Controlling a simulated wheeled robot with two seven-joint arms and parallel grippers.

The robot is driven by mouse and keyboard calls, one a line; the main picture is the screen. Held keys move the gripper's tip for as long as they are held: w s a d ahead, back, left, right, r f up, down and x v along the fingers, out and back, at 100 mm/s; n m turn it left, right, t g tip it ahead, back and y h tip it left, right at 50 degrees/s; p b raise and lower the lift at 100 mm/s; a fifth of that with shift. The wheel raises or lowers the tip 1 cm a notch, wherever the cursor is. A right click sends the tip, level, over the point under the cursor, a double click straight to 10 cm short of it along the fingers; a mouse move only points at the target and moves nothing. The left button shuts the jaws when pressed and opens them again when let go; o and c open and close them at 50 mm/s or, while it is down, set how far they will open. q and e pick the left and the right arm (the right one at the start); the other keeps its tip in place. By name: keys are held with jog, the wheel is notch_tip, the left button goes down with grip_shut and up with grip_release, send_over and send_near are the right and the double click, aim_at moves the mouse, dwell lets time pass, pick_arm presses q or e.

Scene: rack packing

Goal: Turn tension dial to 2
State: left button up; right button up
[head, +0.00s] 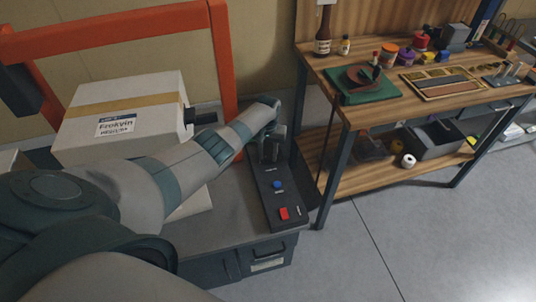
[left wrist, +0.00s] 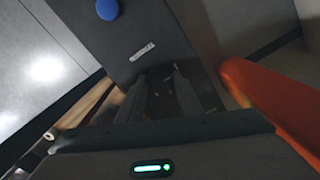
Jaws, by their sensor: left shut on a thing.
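The dark control panel (head: 266,196) lies along the right edge of the grey machine top, with a blue button and a red switch on its near part. My left gripper (head: 270,152) points down at the panel's far end and is shut on the tension dial there. In the left wrist view, the two dark fingers (left wrist: 158,95) stand either side of the dial, against the panel face (left wrist: 130,25). The dial is dark and mostly hidden by the fingers; I cannot read its setting. My right gripper is not in view.
A white taped carton (head: 125,110) sits left of my forearm, under an orange frame (head: 222,60) that stands close to the gripper. The blue button (head: 277,184) and red switch (head: 284,213) are near.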

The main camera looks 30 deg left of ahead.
aim_at(268, 156)
pick_arm(q)
jog(key=m, duration=0.5)
jog(key=shift+m+b, duration=0.3)
jog(key=shift+m, duration=1.2)
jog(key=o, duration=1)
jog(key=shift+o, duration=0.2)
jog(key=shift+r, duration=0.1)
notch_tip(268, 156, up, 17)
jog(key=p, duration=1.4)
jog(key=shift+p, duration=0.3)
